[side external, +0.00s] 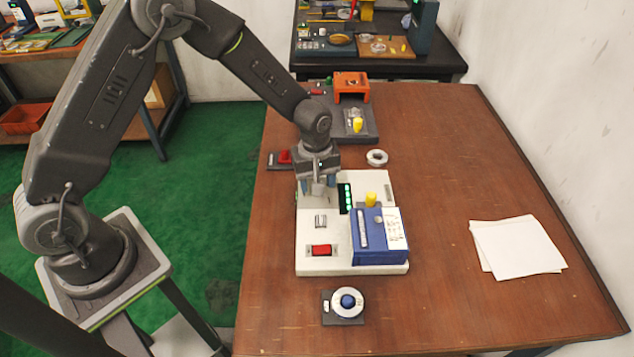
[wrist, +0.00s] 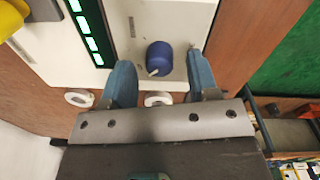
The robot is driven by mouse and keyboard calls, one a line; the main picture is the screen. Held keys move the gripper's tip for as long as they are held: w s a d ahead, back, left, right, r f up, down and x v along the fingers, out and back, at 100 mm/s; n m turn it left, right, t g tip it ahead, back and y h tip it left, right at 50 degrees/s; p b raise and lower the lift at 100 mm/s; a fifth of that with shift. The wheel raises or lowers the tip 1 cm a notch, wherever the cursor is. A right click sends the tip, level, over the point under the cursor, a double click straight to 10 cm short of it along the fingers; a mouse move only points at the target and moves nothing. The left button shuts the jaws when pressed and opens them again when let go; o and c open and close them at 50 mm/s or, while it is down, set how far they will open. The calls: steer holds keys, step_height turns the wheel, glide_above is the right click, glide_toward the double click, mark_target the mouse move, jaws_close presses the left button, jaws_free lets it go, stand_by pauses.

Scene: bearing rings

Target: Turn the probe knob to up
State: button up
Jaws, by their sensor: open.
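A blue knob (wrist: 158,58) with a white pointer mark stands on the pale top of the white machine (wrist: 150,20) in the wrist view. I take it as the probe knob. Its pointer is toward the lower left of that picture. My gripper (wrist: 161,66) is open, with one blue-grey finger on each side of the knob and visible gaps between. In the side view my gripper (side external: 318,187) points down over the back left of the white machine (side external: 310,264), and the knob is hidden there by the gripper.
A green-lit display (side external: 347,198) is right of the gripper. A blue block (side external: 378,245), yellow knob (side external: 371,199) and red switch (side external: 321,250) are on the machine. A ring (side external: 377,157) lies behind; a ringed fixture (side external: 347,301) stands in front. The table's right has paper (side external: 515,248) and free room.

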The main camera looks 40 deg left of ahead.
step_height(320, 180, up, 13)
steer(key=shift+s+f, duration=0.15)
steer(key=shift+s, duration=0.05)
steer(key=shift+a, duration=0.1)
steer(key=s+a+r+m+t, duration=0.2)
steer(key=s+r+m, duration=0.3)
steer(key=s+r, duration=0.6)
steer(key=s+a+r+m+t, duration=0.2)
steer(key=s+m, duration=0.4)
steer(key=s, duration=0.6)
steer(key=shift+s+r+t, duration=0.2)
steer(key=shift+r+t, duration=0.4)
steer(key=shift+r, duration=0.1)
